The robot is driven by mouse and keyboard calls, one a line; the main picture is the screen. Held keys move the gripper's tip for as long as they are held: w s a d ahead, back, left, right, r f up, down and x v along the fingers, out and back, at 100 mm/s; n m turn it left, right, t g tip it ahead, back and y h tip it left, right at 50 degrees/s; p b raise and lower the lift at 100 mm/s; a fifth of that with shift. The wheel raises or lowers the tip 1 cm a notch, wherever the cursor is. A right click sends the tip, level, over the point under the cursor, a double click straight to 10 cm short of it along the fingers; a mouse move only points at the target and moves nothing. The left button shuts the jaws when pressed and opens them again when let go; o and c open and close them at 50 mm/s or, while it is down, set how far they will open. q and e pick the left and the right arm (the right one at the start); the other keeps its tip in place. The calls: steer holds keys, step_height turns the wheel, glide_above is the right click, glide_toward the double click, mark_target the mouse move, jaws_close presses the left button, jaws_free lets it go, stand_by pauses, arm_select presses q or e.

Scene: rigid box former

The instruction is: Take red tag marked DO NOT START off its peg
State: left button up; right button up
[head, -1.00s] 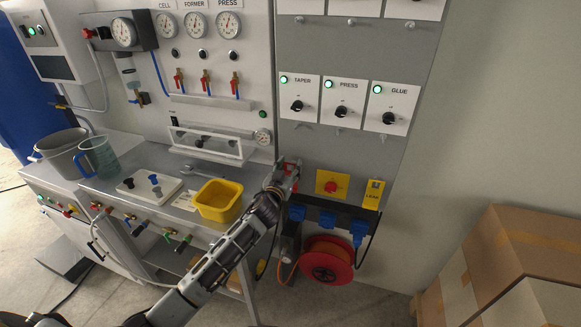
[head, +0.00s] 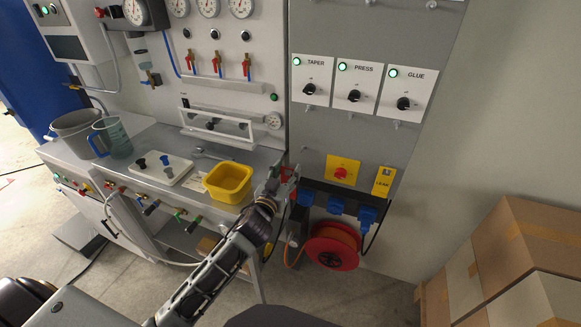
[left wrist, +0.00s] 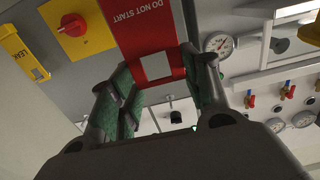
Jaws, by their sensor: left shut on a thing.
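In the head view my left gripper (head: 283,178) is at the left edge of the grey switch panel, beside the yellow bowl, and mostly covers the tag. The peg is hidden, so I cannot tell whether the tag touches it. My right gripper is not in view.
A yellow plate with a red rotary switch (head: 342,173) and a yellow LEAK tag (head: 383,181) are right of the gripper. Blue plugs (head: 337,206) and a red cable reel (head: 333,247) sit below. A yellow bowl (head: 229,182) stands left on the bench.

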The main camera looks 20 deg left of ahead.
arm_select(q)
steer(key=shift+s, duration=1)
steer(key=shift+s+a, duration=0.1)
steer(key=shift+s, duration=1.15)
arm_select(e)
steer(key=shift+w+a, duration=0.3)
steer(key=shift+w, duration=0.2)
arm_select(q)
steer(key=shift+f, duration=0.1)
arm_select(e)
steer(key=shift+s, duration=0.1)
arm_select(q)
steer(key=p, duration=0.3)
glide_toward(282, 180)
step_height(282, 180, down, 6)
steer(key=s+d, duration=0.2)
steer(key=shift+w+d+y, duration=0.15)
steer(key=shift+d+y, duration=0.05)
steer(key=shift+y, duration=0.1)
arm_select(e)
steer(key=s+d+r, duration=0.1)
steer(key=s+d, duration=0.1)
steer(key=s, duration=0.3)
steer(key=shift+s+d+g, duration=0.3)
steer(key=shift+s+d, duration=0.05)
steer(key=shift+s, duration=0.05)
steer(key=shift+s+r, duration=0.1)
